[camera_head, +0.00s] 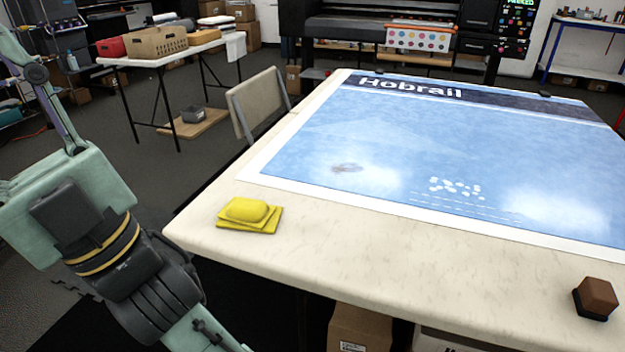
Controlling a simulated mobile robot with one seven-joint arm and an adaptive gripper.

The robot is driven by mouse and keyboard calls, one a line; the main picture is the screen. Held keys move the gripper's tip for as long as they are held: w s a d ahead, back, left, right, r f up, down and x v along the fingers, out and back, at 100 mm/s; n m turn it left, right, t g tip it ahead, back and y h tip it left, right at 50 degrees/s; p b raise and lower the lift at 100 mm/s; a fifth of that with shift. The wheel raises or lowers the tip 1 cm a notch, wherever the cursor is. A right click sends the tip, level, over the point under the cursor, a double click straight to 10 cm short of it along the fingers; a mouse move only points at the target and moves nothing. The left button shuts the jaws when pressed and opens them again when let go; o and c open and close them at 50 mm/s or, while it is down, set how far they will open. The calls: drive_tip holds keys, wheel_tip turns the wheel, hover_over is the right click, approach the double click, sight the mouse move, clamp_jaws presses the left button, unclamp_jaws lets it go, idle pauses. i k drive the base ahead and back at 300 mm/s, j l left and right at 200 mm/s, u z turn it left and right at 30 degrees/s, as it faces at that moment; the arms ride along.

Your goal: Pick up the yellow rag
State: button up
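The yellow rag (249,214) lies folded in a small stack on the near left corner of the pale table (222,243). It rests flat on bare tabletop, close to the left edge. Nothing covers it. My arm's links fill the left side of the view, beside the table and left of the rag. My gripper is outside the picture, so its state does not show.
A large blue printed sheet (400,145) marked "Hobrail" covers most of the table. A brown and black block (595,298) sits at the near right. A chair (258,104) stands at the table's left edge. Boxes (360,328) are underneath.

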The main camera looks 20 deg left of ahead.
sight(241, 213)
drive_tip(key=j+u, duration=0.15)
drive_tip(key=u, duration=0.3)
drive_tip(key=j+u, duration=0.15)
drive_tip(key=u, duration=0.3)
drive_tip(key=i+j+u, duration=0.1)
drive_tip(key=i+u, duration=0.15)
drive_tip(key=i, duration=0.2)
